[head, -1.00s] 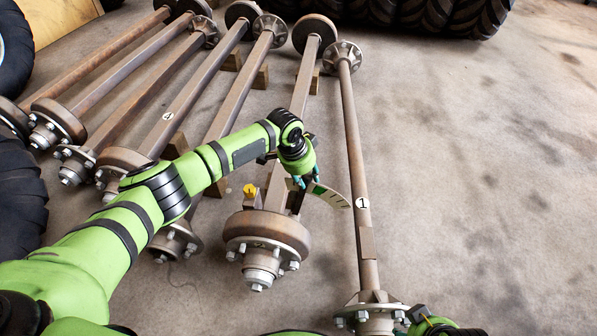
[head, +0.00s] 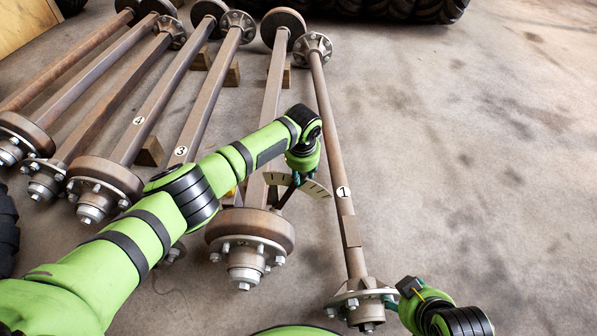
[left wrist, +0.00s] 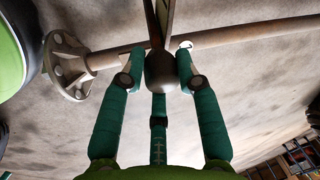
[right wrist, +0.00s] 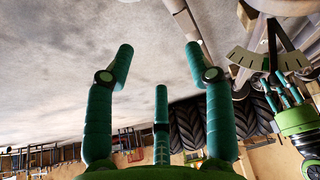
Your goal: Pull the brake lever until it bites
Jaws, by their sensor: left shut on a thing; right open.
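The brake lever (head: 287,197) is a dark bar rising from the axle with the big brake drum (head: 250,230). Its round knob (left wrist: 160,72) sits between the fingers of my left gripper (left wrist: 160,68), which is shut on it. In the head view my left gripper (head: 297,178) partly hides the lever's top. A pale scale plate (head: 316,190) with dark marks lies behind the lever; the right wrist view shows the lever crossing near the plate's middle (right wrist: 243,57). My right gripper (right wrist: 158,70) is open and empty, near the hub of axle 1.
Axle 1 (head: 334,165) lies just right of the lever. Several more axles (head: 140,122) lie to the left, some on wooden blocks (head: 150,152). Large tyres (head: 400,10) stand at the back. The concrete floor on the right (head: 490,170) is clear.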

